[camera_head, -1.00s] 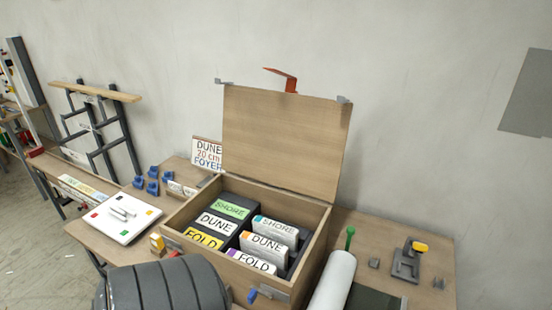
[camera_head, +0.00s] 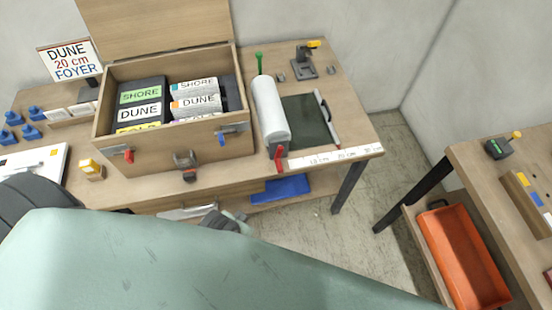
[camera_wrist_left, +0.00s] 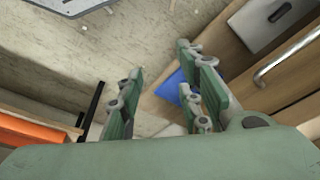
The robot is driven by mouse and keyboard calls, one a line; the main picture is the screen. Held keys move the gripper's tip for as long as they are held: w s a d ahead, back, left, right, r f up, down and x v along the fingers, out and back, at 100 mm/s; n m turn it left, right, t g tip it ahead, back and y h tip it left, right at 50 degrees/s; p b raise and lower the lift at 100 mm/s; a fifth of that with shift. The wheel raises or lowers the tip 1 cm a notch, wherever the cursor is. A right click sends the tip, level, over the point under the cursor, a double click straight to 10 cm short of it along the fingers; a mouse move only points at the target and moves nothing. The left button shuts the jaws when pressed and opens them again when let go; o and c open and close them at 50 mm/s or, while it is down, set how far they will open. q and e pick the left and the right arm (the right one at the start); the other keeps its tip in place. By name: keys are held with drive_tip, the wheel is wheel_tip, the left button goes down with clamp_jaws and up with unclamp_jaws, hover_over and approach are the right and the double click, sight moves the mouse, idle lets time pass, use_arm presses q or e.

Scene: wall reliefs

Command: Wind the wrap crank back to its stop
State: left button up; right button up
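The white wrap roll (camera_head: 271,108) lies on the table to the right of the wooden chest. A red crank-like lever (camera_head: 279,158) with a dark mount is at its near end, and a green-topped post (camera_head: 259,63) stands at its far end. In the left wrist view my left gripper (camera_wrist_left: 165,105) has its green fingers spread with nothing between them, over the floor and a blue sheet. It is apart from the crank, which does not show there. In the head view my green arm covers the bottom. My right gripper is not in view.
The open chest (camera_head: 180,155) holds labelled boxes. A dark mat (camera_head: 308,120) and a ruler strip (camera_head: 335,155) lie right of the roll. A drawer handle (camera_wrist_left: 290,55) is near my left gripper. An orange bin (camera_head: 462,255) stands at the right, with open floor between.

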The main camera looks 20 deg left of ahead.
use_arm(q)
drive_tip(key=w+d+r+t+h, duration=0.1)
drive_tip(key=w+d+r, duration=0.1)
drive_tip(key=r, duration=0.8)
drive_tip(key=w+d+r+t+h, duration=0.1)
drive_tip(key=w+d+r, duration=0.15)
drive_tip(key=r, duration=0.65)
drive_tip(key=w+d+r+h+p, duration=0.1)
drive_tip(key=w+d+r+h, duration=0.15)
drive_tip(key=d, duration=0.45)
drive_tip(key=n+g+y, duration=0.1)
drive_tip(key=n+g, duration=0.1)
drive_tip(key=n, duration=0.7)
approach(278, 165)
drive_tip(key=f, duration=0.1)
drive_tip(key=x, duration=0.7)
drive_tip(key=shift+w+d+f+p, duration=0.2)
drive_tip(key=shift+d+p, duration=0.05)
drive_tip(key=shift+p, duration=0.05)
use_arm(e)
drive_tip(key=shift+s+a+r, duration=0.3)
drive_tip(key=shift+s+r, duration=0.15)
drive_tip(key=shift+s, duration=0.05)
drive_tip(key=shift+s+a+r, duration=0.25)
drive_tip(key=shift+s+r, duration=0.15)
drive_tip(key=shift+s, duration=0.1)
use_arm(q)
drive_tip(key=shift+c, duration=0.2)
